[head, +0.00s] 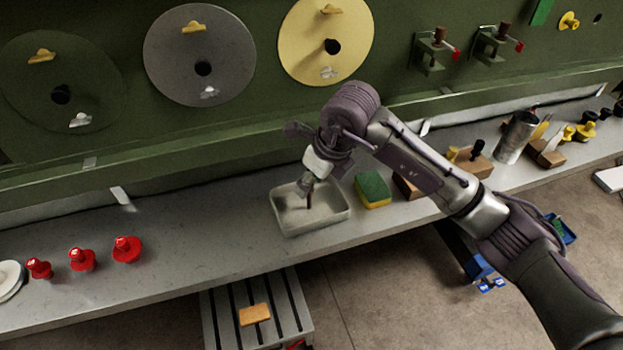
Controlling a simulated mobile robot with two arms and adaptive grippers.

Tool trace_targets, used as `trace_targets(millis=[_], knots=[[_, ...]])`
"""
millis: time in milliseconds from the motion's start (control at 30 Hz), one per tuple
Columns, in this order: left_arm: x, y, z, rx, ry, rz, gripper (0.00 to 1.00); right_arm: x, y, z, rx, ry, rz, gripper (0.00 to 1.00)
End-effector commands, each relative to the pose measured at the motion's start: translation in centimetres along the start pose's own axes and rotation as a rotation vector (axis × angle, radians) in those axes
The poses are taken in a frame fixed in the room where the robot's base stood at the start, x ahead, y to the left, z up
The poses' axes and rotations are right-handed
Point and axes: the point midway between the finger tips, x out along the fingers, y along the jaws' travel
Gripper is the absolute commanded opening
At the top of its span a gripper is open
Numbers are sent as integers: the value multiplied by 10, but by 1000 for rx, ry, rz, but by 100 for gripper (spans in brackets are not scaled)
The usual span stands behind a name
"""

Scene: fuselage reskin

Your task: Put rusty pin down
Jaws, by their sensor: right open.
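The rusty pin (309,201) shows as a small, dark brown upright shape in the shallow white tray (338,218) on the grey shelf. My right gripper (311,188) points down over the tray, open, with its fingertips right at the upper end of the pin. At this size I cannot tell whether the fingers touch the pin. The gripper and wrist hide part of the tray's back. My left gripper is not in view.
A green and yellow sponge (373,189) sits just right of the tray. Red knobbed pieces (127,249) stand at the left of the shelf (190,235). A metal cup (516,137) and wooden blocks stand to the right. The green panel (235,105) rises behind.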

Motion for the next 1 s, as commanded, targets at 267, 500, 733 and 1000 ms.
trace_targets(millis=[267,500,733,1000], knots=[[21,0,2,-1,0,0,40,-52,-1,0,-3,-7,-6,45],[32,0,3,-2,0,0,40,-98,-1,0,-2,-5,-4,45],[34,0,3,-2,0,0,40,-117,0,0,0,-3,-2,45],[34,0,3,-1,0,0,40,-118,0,0,0,-2,-1,45]])
